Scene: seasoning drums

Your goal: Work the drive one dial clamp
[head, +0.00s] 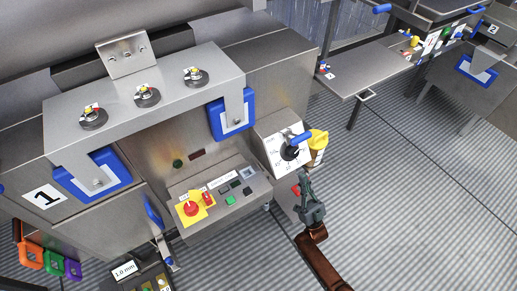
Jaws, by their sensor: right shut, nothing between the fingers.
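The drive one dial has a white marked face (278,156) on the side of a steel housing to the right of the control panel. A black knob (290,153) sits on it, with a blue-handled lever (301,138) at its upper right, which looks like the clamp. My right gripper (305,178) is below and slightly right of the dial, fingers pointing up, shut and empty. It appears apart from the lever and knob. My left gripper is not in view.
A yellow-topped container (318,140) stands close to the dial's right. The control panel (232,202) carries a red stop button (191,208) on yellow. A blue-handled lever (154,212) stands at the panel's left. The ribbed floor (420,190) at right is open.

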